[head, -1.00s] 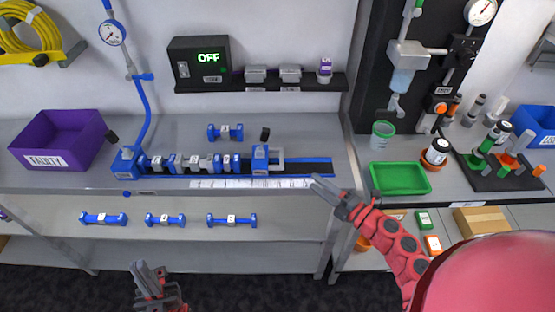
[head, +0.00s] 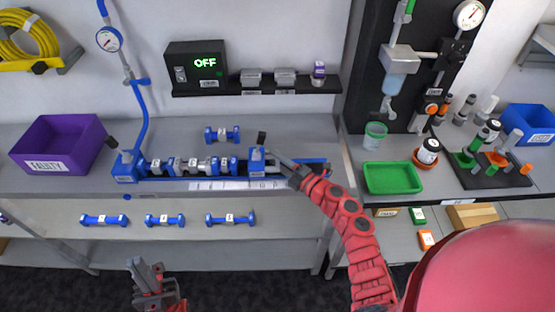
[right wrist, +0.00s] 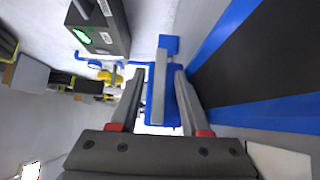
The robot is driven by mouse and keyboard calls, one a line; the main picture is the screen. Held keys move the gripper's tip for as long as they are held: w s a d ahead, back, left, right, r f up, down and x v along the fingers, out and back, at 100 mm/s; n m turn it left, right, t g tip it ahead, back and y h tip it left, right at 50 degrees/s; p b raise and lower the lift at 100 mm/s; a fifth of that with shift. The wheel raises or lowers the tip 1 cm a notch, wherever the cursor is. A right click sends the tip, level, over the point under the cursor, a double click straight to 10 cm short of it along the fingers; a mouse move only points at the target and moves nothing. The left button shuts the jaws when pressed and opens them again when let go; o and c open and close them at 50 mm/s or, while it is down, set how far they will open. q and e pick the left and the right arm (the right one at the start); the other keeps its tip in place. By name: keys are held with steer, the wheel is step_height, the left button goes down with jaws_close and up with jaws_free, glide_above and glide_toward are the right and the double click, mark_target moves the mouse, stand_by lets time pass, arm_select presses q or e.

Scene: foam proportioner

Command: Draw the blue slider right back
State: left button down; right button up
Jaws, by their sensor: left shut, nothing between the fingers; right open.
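The blue slider (head: 257,163), with a black-topped lever, sits on the blue-edged rail (head: 310,166) on the bench, right of a row of blue and grey parts. My right gripper (head: 273,156) is at the slider's right side, around its grey handle, which it mostly hides in the head view. In the right wrist view the open fingers (right wrist: 160,78) stand on either side of the grey handle bar (right wrist: 158,98), with the blue slider (right wrist: 169,45) beyond. I cannot tell whether they touch it. My left gripper (head: 147,277) is shut and empty, low in front of the shelves.
A blue end block (head: 125,168) stands at the rail's left end. The purple faulty bin (head: 60,143) is further left. A green tray (head: 392,178) is on the right bench. Blue dumbbell-shaped parts (head: 230,219) lie on the lower shelf. The rail right of the slider looks free.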

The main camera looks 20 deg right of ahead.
steer(key=shift+c, duration=0.3)
jaws_close()
steer(key=shift+d, duration=0.1)
stand_by(1.0)
